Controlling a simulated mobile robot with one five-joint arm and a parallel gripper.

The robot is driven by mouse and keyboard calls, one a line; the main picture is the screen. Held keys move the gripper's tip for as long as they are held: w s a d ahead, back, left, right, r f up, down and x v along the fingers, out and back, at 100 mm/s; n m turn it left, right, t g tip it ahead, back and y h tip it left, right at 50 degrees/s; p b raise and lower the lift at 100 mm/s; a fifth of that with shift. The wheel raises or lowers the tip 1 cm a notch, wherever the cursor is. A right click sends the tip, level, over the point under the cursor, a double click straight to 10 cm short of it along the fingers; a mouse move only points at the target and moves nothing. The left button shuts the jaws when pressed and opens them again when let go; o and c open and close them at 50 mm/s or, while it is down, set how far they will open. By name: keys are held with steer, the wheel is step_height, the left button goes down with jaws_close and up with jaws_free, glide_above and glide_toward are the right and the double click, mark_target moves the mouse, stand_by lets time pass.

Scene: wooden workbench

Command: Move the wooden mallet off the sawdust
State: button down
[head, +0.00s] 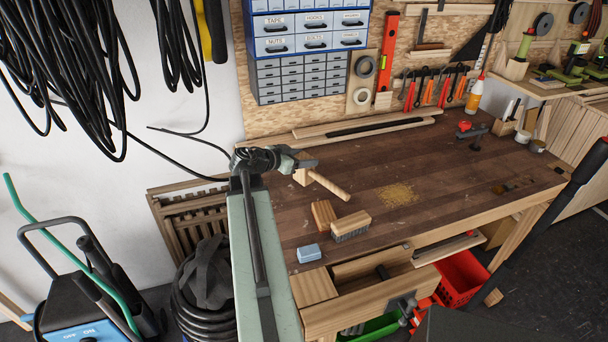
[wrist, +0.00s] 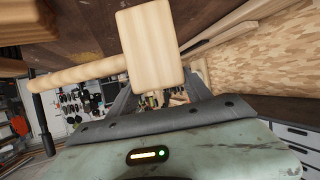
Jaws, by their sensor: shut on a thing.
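The wooden mallet (head: 328,185) is at the left part of the workbench, with its block head at my gripper (head: 304,164) and its handle pointing right and toward the front. My gripper is shut on the mallet at its head. In the wrist view the pale head (wrist: 152,48) hides most of the jaws (wrist: 158,92), and the handle (wrist: 75,75) runs left. The sawdust (head: 399,194) is a small tan pile on the bench top to the right of the mallet, apart from it. I cannot tell whether the mallet touches the bench.
A wooden block (head: 323,214), a brush (head: 350,226) and a blue block (head: 309,253) lie in front of the mallet on the workbench (head: 450,170). Planks (head: 362,126) lie along the back. Bare bench surrounds the sawdust.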

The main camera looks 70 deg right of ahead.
step_height(320, 180, down, 4)
steer(key=b, duration=0.4)
steer(key=shift+r, duration=0.3)
steer(key=shift+f, duration=0.15)
steer(key=shift+c, duration=2.2)
jaws_free()
